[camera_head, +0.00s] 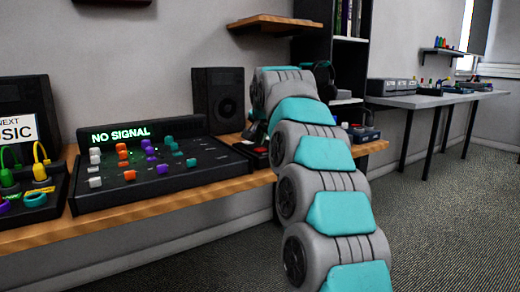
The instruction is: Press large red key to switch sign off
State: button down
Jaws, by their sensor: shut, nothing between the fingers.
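The sign (121,136) on the back of the black mixing console reads "NO SIGNAL" in lit green letters. A red key (261,149) shows as a small patch on a dark base on the wooden shelf, right of the console. My gripper (256,134) is small and dark at the far end of my arm, just above the red key. It is shut with nothing in it. My arm hides part of the base and the area behind it. Whether the gripper touches the key cannot be told from here.
The console (205,160) carries several coloured knobs. A speaker (218,99) stands behind it. Headphones (325,75) and a blue device (365,133) are right of my arm. The carpet (440,190) is clear.

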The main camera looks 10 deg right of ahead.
aim_at(260, 150)
jog(key=shift+f, duration=0.1)
jog(key=shift+f+b, duration=0.35)
dwell(0.6)
jog(key=shift+r+p, duration=0.35)
jog(key=shift+r, duration=0.15)
jog(key=shift+r+p, duration=2.3)
jog(key=shift+r, duration=0.7)
